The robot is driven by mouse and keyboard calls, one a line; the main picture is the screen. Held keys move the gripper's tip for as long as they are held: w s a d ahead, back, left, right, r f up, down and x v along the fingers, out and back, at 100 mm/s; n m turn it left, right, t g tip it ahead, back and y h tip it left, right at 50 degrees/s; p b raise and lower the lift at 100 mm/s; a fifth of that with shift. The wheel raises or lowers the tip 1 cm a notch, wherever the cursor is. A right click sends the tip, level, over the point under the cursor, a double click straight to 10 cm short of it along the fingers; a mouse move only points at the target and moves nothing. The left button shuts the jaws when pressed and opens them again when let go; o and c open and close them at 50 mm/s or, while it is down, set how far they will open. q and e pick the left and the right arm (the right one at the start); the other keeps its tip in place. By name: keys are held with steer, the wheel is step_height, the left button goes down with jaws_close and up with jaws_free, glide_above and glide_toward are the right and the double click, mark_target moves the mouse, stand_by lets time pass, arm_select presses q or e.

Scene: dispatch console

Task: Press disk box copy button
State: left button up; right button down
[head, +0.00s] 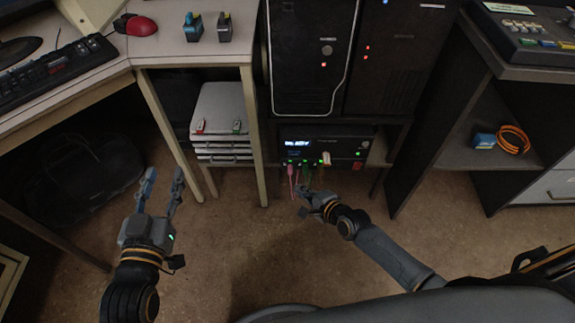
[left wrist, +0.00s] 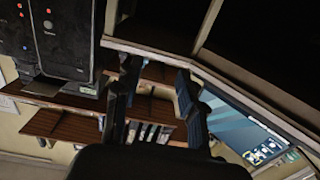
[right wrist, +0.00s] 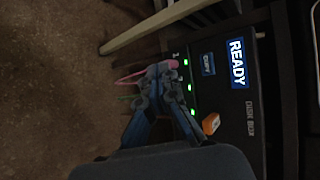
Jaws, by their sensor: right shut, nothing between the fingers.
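The black disk box (head: 345,148) sits under the computer towers, its front facing me. In the right wrist view the disk box (right wrist: 252,148) has a lit READY display (right wrist: 237,63) and a small blue-lettered copy button (right wrist: 208,64) beside it. My right gripper (head: 304,194) is shut and empty, low in front of the box. In the right wrist view its fingertips (right wrist: 166,74) overlap the port row, left of the copy button; the gap in depth is unclear. My left gripper (head: 160,182) is open and empty over the floor at left; its fingers (left wrist: 155,88) also show in the left wrist view.
Pink (head: 291,172) and green cables hang from the box's ports. An orange-tipped plug (right wrist: 210,123) sticks out near my right fingers. The floor (head: 220,235) between my arms is clear.

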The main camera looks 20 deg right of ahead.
arm_select(q)
steer(key=r, duration=0.1)
steer(key=s+r, duration=0.1)
steer(key=r, duration=0.1)
steer(key=shift+s+a+t, duration=0.25)
steer(key=shift+t, duration=0.15)
arm_select(e)
steer(key=shift+w+a+r+m, duration=0.4)
steer(key=shift+w+a+r, duration=0.1)
steer(key=shift+a, duration=0.15)
arm_select(q)
steer(key=shift+b, duration=0.3)
